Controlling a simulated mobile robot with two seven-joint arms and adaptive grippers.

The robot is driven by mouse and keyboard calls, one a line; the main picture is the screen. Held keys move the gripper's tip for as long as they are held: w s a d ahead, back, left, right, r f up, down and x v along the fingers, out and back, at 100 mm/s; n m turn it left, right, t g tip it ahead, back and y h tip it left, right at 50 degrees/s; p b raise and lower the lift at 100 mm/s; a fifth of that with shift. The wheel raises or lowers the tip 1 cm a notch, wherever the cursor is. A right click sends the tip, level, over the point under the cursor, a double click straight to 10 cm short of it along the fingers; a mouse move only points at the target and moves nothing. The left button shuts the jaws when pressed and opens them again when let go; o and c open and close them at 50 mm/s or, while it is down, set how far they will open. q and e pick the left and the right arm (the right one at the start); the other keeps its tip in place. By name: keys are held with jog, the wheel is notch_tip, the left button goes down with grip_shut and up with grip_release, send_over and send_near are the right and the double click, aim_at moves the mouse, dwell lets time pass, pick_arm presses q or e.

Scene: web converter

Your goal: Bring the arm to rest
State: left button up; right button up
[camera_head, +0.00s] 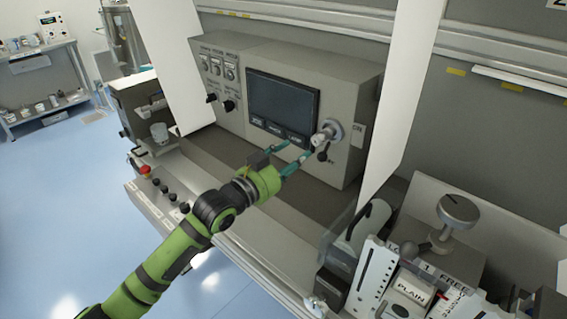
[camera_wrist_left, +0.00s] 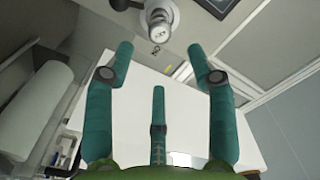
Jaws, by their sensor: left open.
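My left arm (camera_head: 185,240) is green and black and comes in from the lower left in the head view. Its left gripper (camera_head: 290,157) has teal fingers and is open in front of the grey control panel (camera_head: 350,100). In the left wrist view the gripper (camera_wrist_left: 165,62) has its fingers spread with nothing between them. A silver rotary knob (camera_head: 325,137) sits on the panel close to the fingertips; it also shows in the wrist view (camera_wrist_left: 158,22), beyond the fingers and apart from them. My right gripper is not in view.
A dark screen (camera_head: 283,102) is set in the panel. White sheets flank it at left (camera_head: 172,60) and right (camera_head: 402,95). A round-topped grey knob (camera_head: 457,209) and a block labelled PLAIN (camera_head: 411,291) stand at the lower right. Blue floor lies open at left.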

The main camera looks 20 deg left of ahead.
pick_arm(q)
jog(key=shift+v, duration=1.45)
